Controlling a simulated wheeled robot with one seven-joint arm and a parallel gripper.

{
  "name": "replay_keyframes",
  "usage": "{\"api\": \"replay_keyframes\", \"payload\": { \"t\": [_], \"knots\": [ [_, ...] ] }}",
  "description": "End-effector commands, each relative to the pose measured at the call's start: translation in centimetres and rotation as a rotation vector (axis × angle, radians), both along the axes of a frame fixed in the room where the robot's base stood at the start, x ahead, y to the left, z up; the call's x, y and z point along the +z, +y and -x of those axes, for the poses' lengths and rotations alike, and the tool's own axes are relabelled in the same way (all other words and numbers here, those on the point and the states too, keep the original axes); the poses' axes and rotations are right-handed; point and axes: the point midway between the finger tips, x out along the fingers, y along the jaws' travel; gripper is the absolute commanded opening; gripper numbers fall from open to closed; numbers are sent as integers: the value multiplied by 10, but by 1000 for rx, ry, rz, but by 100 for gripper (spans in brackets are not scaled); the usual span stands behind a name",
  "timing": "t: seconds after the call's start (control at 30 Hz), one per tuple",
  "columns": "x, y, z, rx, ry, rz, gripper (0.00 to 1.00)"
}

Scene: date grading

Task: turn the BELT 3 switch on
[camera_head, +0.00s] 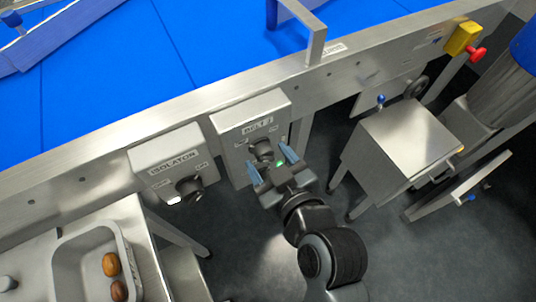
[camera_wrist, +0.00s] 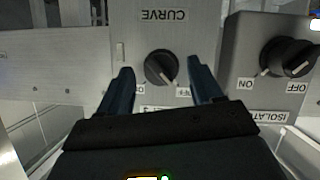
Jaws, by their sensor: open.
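The grey switch box (camera_head: 240,130) on the conveyor's side carries a label that seems to read BELT 3 in the head view. Its black rotary knob (camera_head: 263,149) is partly hidden by my gripper (camera_head: 269,160). In the wrist view the knob (camera_wrist: 161,68) shows upside down between the fingers, and its white mark seems to point lower right, towards OFF. ON is at the left. My gripper (camera_wrist: 162,82) is open, one blue finger on each side of the knob, with no clear contact. The label near the gripper body is mostly hidden.
The ISOLATOR box (camera_head: 150,157) with its own black knob (camera_head: 189,188) is close by at the left. A tray (camera_head: 66,262) with dates stands lower left. A steel stand (camera_head: 408,137) and a red emergency button (camera_head: 477,54) are at the right. A plate marked CURVE (camera_wrist: 175,15) is beyond the knob.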

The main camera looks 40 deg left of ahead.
Motion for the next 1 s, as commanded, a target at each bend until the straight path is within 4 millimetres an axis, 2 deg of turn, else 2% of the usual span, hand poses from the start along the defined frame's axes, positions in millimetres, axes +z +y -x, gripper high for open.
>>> {"api": "replay_keyframes", "payload": {
  "t": [0.13,0.43,1.0],
  "knots": [
    [-4,9,-4,1,0,0,65],
    [-5,11,-5,0,0,0,65],
    [-5,10,-5,0,0,0,11]
  ]
}}
